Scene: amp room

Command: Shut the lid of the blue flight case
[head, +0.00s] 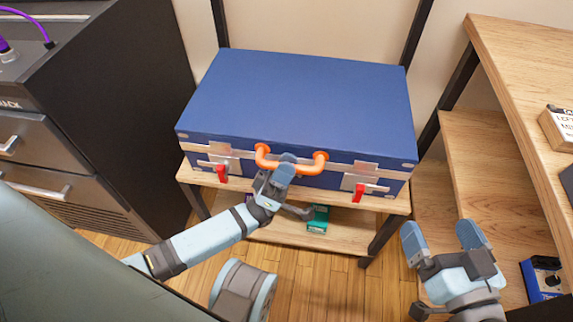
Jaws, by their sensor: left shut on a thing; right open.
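The blue flight case (305,95) sits on a light wooden shelf unit in the middle of the head view. Its lid looks down, flat over the body. An orange handle (315,166) is on its front face, with red latches at the left (221,172) and right (359,192) that hang below metal plates. My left gripper (285,165) is at the front of the case, shut on the orange handle and hiding part of it. My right gripper (440,240) is open and empty, to the right and in front of the case.
A black cabinet with drawers (60,185) stands at the left. A wooden bench (515,70) with shelves is at the right, with a small box (560,125) on it and a blue box (542,277) lower down. A teal item (318,219) lies on the shelf below the case.

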